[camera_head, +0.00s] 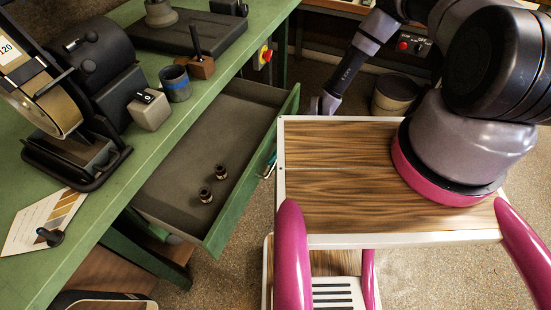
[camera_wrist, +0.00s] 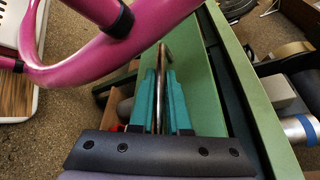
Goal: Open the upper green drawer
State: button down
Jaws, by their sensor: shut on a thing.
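The upper green drawer (camera_head: 245,185) stands pulled out from under the green workbench in the head view. Its grey inside shows, with two small dark metal fittings (camera_head: 213,183) lying in it. The drawer's green front also fills part of the wrist view (camera_wrist: 193,75). A slim metal bar handle (camera_wrist: 162,55) runs along that front. My gripper (camera_wrist: 162,85) has its teal fingers closed on either side of this handle. In the head view only a bit of teal (camera_head: 270,167) shows at the drawer front; the rest is hidden behind my wood-topped body.
The green bench top (camera_head: 110,185) carries a black belt grinder (camera_head: 85,80), a grey-blue cup (camera_head: 175,82) and a small wooden block with a tool (camera_head: 200,66). A red and yellow stop button (camera_head: 265,56) sits beyond the drawer. Speckled floor lies between bench and my base.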

jog(key=shift+d, duration=0.25)
jog(key=c, duration=0.9)
grip_release()
jog(key=v, duration=1)
jog(key=shift+w+d+r, duration=0.1)
jog(key=shift+w+d, duration=0.15)
jog(key=shift+r, duration=0.1)
